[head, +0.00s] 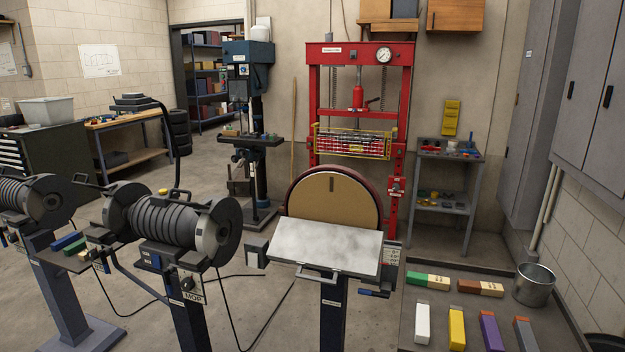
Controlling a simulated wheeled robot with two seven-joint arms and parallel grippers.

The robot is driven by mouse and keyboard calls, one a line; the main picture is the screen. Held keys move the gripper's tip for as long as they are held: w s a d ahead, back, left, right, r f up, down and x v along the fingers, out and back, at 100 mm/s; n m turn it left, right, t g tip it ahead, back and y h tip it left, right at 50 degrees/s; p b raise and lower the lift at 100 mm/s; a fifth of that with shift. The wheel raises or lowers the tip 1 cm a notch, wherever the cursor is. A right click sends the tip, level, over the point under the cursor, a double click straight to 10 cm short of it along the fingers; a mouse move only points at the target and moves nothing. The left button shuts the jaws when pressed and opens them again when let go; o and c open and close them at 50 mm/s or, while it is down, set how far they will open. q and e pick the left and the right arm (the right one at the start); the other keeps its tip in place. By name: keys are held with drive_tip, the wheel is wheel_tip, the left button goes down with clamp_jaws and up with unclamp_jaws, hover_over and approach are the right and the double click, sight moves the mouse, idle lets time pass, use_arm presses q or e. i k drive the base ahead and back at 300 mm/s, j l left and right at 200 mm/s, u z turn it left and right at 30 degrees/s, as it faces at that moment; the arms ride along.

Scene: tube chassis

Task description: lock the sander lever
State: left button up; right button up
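The disc sander (331,190) stands in the middle of the head view, with a tan round disc upright behind a grey tilted-looking work table (325,246). A small lever with a blue grip (374,292) sits low at the right side of the sander, below a labelled plate. A pale bar handle (316,273) runs along the table's front edge. I cannot tell from this view whether the lever is locked. Neither of my grippers is in view.
Grinding and polishing machines (172,216) stand close on the left. A bench at the right (450,315) bears several coloured bars and a metal bucket (534,284). A red press (360,130) stands behind the sander. Cables lie on the floor between the machines.

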sight(361, 290)
drive_tip(key=i+l+z, duration=0.1)
drive_tip(key=i+l, duration=0.55)
drive_tip(key=i, duration=0.1)
